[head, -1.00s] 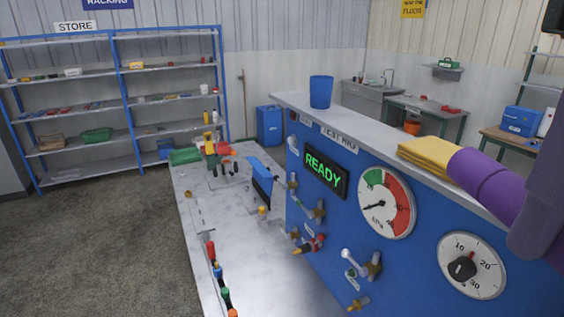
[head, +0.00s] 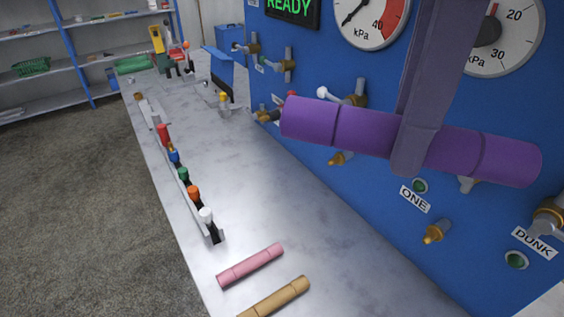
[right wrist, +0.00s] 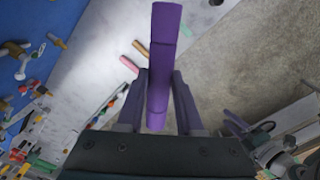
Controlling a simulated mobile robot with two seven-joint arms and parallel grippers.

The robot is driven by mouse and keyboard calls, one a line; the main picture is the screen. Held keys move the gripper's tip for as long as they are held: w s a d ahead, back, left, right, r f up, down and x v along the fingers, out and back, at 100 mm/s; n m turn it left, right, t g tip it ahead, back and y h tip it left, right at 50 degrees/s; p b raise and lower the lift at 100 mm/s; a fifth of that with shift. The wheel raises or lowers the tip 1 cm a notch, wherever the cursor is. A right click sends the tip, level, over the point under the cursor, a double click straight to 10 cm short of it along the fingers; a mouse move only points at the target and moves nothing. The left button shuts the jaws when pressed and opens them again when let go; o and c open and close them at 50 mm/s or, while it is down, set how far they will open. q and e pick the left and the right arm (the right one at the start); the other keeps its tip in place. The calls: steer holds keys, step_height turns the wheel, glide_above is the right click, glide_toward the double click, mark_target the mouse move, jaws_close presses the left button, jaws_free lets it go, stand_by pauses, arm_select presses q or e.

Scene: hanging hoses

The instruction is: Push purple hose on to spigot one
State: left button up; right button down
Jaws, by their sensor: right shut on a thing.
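The purple hose (head: 335,126) is a short, thick tube with ring lines, held roughly level in front of the blue panel. My right gripper (head: 409,160) is shut around its middle; both ends stick out. In the right wrist view the purple hose (right wrist: 165,30) lies between the two fingers (right wrist: 160,95). A brass spigot (head: 437,231) projects from the panel just below right of the ONE label (head: 415,199). It is bare and below the hose, apart from it. My left gripper is not in view.
A pink hose (head: 250,264) and a tan hose (head: 276,299) lie on the grey bench (head: 290,215). Valves and another brass spigot (head: 340,158) jut from the panel. The DUNK label (head: 535,242) is at right.

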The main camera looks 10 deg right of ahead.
steer(key=a+f+n+b, duration=0.2)
steer(key=f+n+b, duration=0.3)
steer(key=f+b, duration=0.5)
steer(key=w+a+f+n+b, duration=0.1)
steer(key=f+n+b, duration=0.4)
steer(key=f+b, duration=0.6)
step_height(320, 180, down, 5)
steer(key=shift+w+a+r+b, duration=0.1)
steer(key=shift+w+a+b, duration=0.2)
steer(key=shift+a, duration=0.1)
step_height(320, 180, down, 15)
steer(key=b, duration=0.3)
steer(key=shift+s, duration=0.15)
steer(key=shift+f, duration=2.35)
steer(key=c, duration=0.6)
jaws_free()
